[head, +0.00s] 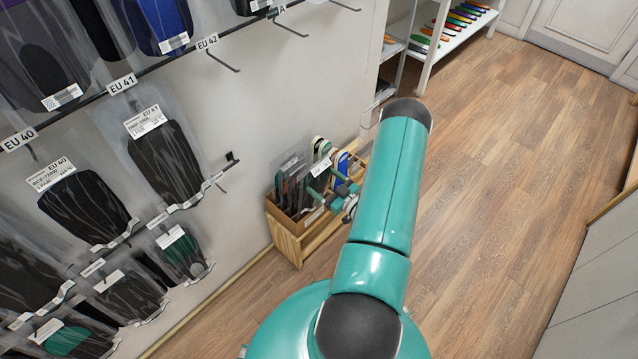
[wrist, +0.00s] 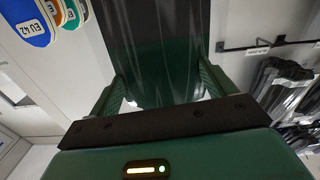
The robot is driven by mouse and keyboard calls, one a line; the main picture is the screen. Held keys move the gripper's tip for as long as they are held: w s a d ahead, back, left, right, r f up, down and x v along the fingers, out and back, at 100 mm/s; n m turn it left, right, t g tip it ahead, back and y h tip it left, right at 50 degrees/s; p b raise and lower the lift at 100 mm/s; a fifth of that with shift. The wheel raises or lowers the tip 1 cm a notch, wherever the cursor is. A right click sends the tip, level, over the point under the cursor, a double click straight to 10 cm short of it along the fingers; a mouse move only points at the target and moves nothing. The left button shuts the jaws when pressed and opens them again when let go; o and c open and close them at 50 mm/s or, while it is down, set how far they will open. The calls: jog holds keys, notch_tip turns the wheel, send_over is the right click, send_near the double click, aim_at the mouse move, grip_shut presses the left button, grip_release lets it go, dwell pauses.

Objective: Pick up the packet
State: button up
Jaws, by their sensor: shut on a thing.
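A clear packet with dark, nearly black contents and a green end (wrist: 155,35) fills the middle of the wrist view. My gripper (wrist: 163,88) is shut on it, with a green finger at each side of the packet. The packet's far end runs out of the top of the wrist view. In the head view my gripper (head: 332,192) is small, at the wooden box on the floor by the wall. There the held packet cannot be told clearly from the things in the box.
The wooden box (head: 290,240) holds several upright insoles and packets. Packets hang from wall pegs, one (head: 165,158) under an EU 41 tag. A white shelf (head: 432,45) with coloured insoles stands at the back. The wooden floor (head: 500,160) at right is clear.

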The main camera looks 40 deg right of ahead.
jog(key=s, duration=1.5)
jog(key=shift+s, duration=0.15)
jog(key=shift+d, duration=0.15)
